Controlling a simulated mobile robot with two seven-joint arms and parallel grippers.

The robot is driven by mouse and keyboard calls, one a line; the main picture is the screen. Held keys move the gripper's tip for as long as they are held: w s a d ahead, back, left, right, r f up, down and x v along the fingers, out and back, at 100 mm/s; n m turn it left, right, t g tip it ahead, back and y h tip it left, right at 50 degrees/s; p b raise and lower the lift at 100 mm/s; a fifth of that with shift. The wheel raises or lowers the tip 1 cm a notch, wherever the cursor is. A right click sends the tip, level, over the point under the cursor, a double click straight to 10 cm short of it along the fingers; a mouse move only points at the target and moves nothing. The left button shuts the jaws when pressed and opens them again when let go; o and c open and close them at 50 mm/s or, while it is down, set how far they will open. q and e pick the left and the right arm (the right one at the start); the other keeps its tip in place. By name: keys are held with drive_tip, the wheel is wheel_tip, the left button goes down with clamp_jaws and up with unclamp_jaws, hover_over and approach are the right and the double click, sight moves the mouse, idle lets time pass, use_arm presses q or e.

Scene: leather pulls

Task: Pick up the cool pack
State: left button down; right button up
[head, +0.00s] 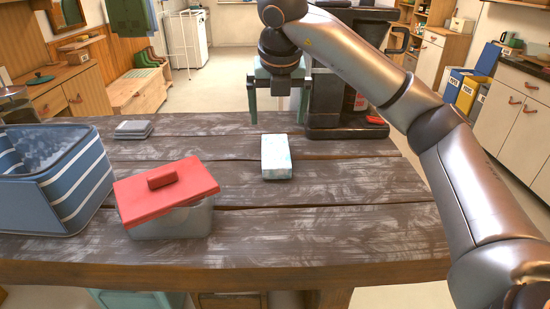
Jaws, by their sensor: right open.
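The cool pack (277,157) is a small pale blue-white block. It lies flat on the wooden table near the middle of the head view. My right gripper (278,120) hangs pointing down, behind and above the pack in the picture, with its teal fingers spread apart. Nothing shows between the fingers. My right arm comes in from the right side and arches over the table. My left gripper is not in view.
A grey box with a red lid (165,190) stands left of the pack. A blue striped cooler bag (60,185) is at the far left, with grey stacked pieces (133,129) behind. A black coffee machine (340,105) stands close right of my gripper. The table's front right is clear.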

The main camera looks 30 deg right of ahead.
sight(276, 150)
drive_tip(key=x, duration=1.2)
drive_tip(key=shift+w+d+f, duration=0.1)
drive_tip(key=shift+f, duration=0.3)
drive_tip(key=shift+c, duration=0.2)
drive_tip(key=shift+r, duration=0.1)
drive_tip(key=c, duration=1.5)
